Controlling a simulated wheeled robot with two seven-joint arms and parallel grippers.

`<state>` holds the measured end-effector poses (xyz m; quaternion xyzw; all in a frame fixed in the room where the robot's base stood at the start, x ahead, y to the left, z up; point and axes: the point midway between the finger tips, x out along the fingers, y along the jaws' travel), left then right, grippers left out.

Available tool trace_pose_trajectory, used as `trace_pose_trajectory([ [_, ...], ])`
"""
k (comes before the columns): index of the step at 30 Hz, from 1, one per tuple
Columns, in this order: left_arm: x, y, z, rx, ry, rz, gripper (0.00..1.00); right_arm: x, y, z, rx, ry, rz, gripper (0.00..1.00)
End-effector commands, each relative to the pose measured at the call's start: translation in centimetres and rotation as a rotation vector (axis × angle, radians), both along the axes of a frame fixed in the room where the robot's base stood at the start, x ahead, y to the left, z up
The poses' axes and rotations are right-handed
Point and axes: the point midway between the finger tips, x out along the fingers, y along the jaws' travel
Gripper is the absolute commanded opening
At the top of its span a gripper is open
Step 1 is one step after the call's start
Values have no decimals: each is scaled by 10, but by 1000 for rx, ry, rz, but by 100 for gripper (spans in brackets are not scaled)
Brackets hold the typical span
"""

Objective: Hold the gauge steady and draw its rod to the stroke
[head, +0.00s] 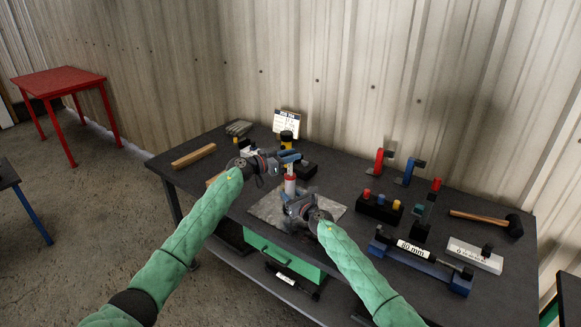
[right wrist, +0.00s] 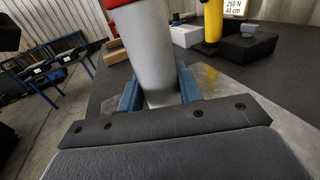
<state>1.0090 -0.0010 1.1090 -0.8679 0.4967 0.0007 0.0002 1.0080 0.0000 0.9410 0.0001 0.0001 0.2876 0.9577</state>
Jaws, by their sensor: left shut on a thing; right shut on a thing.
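The gauge (head: 290,186) stands upright over the grey metal plate, a pale cylinder with a red collar at its top. My right gripper (head: 292,204) is shut on its lower body. In the right wrist view the pale gauge body (right wrist: 150,62) sits between the blue fingers (right wrist: 158,92), tilted in the picture, its red collar cut off by the top edge. My left gripper (head: 289,157) is shut at the gauge's upper end, above the red collar. What it grips, seemingly the rod end, is mostly hidden by the fingers.
The grey plate (head: 267,207) lies on the dark bench. A yellow-and-black item (head: 287,138) and a card (head: 287,122) stand behind. At right are a block with coloured pegs (head: 378,209), a blue fixture marked 80 mm (head: 420,264), a white block (head: 474,256) and a mallet (head: 485,219).

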Motion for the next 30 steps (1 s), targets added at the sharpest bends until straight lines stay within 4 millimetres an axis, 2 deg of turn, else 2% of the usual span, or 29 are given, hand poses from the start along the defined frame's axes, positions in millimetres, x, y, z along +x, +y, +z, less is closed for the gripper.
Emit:
trace_pose_trajectory([
  [1,1,2,13,2,-6,2,0,0,-1,-2,-1,2,-1,6],
  [5,1,2,26,0,-4,2,0,0,-1,-2,-1,2,-1,6],
  [15,0,1,29,-2,-1,1,0,0,-1,-2,0,2,-1,6],
  [16,0,1,29,-2,-1,1,29,0,-1,-2,0,2,-1,6],
  [19,0,1,28,-1,-1,1,48,0,-1,-2,0,2,-1,6],
  [30,-2,4,28,-1,-1,1,48,0,-1,-1,-1,2,-1,6],
])
